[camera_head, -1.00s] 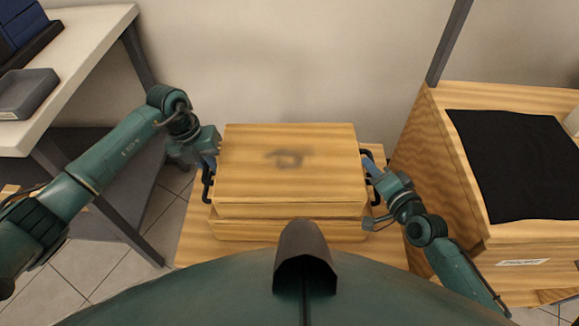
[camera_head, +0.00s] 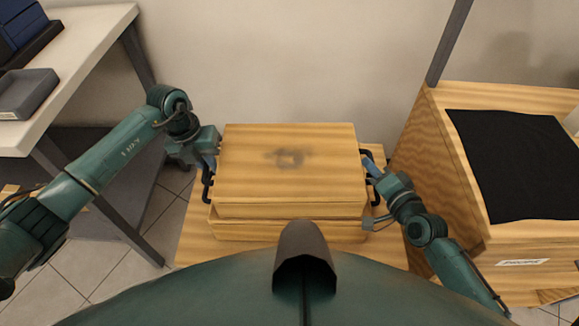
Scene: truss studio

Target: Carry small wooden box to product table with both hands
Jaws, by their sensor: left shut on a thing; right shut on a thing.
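The small wooden box (camera_head: 290,180) is pale wood with a dark smudge on its top and a black handle on each short side. It lies level over another wooden box or layer (camera_head: 290,230); I cannot tell whether the two touch. My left gripper (camera_head: 209,166) is shut on the left handle (camera_head: 207,184). My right gripper (camera_head: 371,168) is shut on the right handle (camera_head: 370,157). Which table is the product table is not clear from this view.
The boxes are over a low wooden surface (camera_head: 192,240). A wooden cabinet with a black cloth (camera_head: 520,160) stands close on the right. A white table (camera_head: 75,60) with a grey tray (camera_head: 25,93) is at the left. A pale wall is behind.

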